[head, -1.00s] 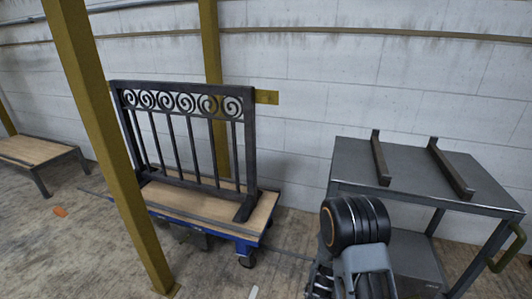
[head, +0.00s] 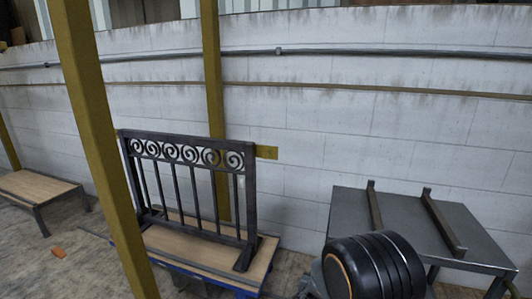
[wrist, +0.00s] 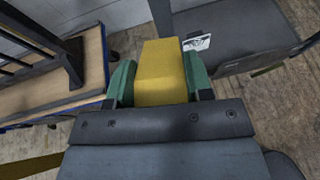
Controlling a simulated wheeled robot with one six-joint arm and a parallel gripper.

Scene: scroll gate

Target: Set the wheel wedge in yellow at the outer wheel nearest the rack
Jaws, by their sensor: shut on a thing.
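In the wrist view my gripper (wrist: 158,82) is shut on the yellow wheel wedge (wrist: 160,62), with one green finger on each side of it. The wedge is held above the concrete floor, between the trolley on the left and grey metal furniture on the right. The flat trolley (head: 253,276) has a wooden deck and blue frame and carries a dark scroll gate (head: 190,190). Its blue edge also shows at the left of the wrist view (wrist: 50,116). I cannot make out its wheels clearly now. My gripper is out of the head view.
A grey metal table (head: 405,225) with two dark bars on top stands at the right. Yellow posts stand before (head: 95,130) and behind (head: 213,100) the gate. A low wooden-topped bench (head: 38,186) is at the left. A small orange object (head: 58,252) lies on the floor.

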